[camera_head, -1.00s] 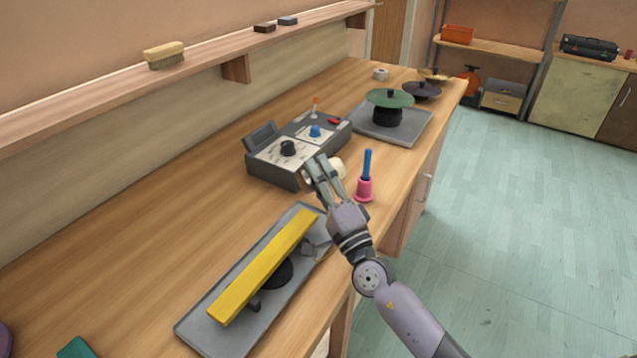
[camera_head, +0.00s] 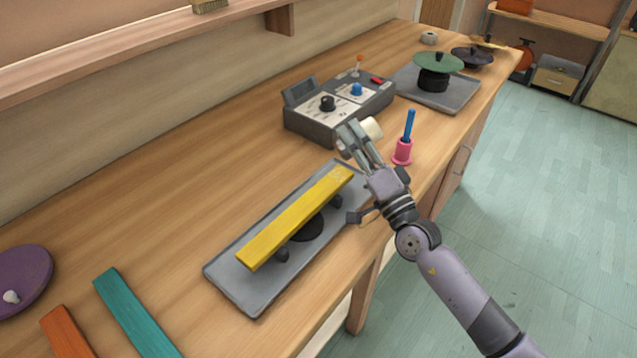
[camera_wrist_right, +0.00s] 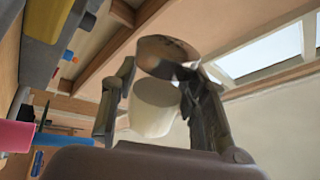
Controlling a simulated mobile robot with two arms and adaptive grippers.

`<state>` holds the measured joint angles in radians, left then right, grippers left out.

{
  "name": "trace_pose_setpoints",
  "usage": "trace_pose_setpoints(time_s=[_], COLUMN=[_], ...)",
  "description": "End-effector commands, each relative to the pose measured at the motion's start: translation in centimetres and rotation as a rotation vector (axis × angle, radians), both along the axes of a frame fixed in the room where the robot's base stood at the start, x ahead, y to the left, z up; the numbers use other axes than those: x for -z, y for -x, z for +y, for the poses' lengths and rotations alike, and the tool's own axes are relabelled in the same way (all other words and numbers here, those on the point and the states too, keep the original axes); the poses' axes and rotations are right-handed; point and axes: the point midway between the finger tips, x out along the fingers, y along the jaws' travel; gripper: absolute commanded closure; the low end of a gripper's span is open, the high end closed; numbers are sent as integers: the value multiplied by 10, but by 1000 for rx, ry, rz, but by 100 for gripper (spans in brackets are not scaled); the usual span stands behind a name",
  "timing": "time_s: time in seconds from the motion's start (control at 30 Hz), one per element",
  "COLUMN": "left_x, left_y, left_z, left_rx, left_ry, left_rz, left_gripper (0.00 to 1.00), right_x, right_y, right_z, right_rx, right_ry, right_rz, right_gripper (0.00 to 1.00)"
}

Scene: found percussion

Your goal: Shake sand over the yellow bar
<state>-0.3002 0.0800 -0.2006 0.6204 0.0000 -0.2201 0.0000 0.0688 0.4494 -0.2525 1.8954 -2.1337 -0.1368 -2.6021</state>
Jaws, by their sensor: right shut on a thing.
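The yellow bar (camera_head: 290,222) lies lengthwise over dark supports on a grey tray (camera_head: 252,298) on the bench. Pale specks show at its far end, near my right gripper. My right gripper (camera_head: 358,137) is above and just beyond that far end, shut on a cream shaker (camera_head: 372,127). In the right wrist view the shaker (camera_wrist_right: 153,108) sits between the fingers, tilted, with a brown end; part of it is hidden by a finger. My left gripper is not in view.
A grey control box (camera_head: 318,130) stands beyond the gripper. A pink holder with a blue stick (camera_head: 403,150) is close on its right. A green disc (camera_head: 438,63) stands farther back. Teal bar (camera_head: 135,315), orange bar (camera_head: 68,332) and purple disc (camera_head: 25,278) lie at the near left.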

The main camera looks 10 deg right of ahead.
Motion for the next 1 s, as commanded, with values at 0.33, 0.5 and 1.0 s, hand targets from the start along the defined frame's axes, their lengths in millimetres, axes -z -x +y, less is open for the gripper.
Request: trace_pose_setpoints(time_s=[0.33, 0.5, 1.0], left_x=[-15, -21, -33], left_y=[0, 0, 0], left_z=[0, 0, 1], left_rx=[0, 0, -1], left_ry=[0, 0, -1], left_rz=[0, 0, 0], left_gripper=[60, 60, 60], right_x=[-2, -3, -3], right_y=[16, 23, 43], right_z=[20, 29, 55], right_rx=[0, 1, 1], right_ry=[-2, -3, -3], right_rz=[-1, -1, -1], right_gripper=[94, 94, 94])
